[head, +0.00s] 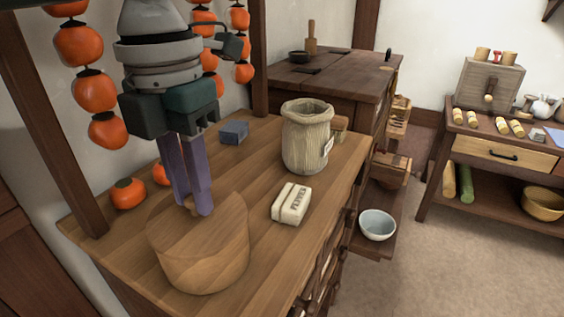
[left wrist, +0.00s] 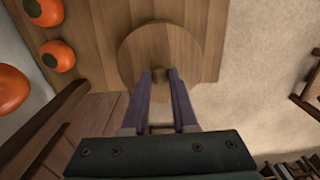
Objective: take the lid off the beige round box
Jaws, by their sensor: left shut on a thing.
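The beige round box (head: 203,268) stands on the wooden counter at the front left in the head view. Its round wooden lid (head: 225,222) lies on top; in the left wrist view the lid (left wrist: 185,45) shows from above. My left gripper (head: 198,208) points down over the lid, with its purple fingers shut on the lid's small knob. The knob (left wrist: 160,74) shows between the fingertips in the left wrist view. The lid appears seated on the box, with no gap that I can make out. My right gripper is not in view.
On the counter (head: 262,150) stand a beige sack (head: 306,140), a pepper packet (head: 291,203), a blue-grey block (head: 234,132) and orange persimmons (head: 128,193). More persimmons (head: 96,90) hang behind my left arm. A wooden post (head: 50,120) rises at the left. A pale bowl (head: 377,225) sits lower right.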

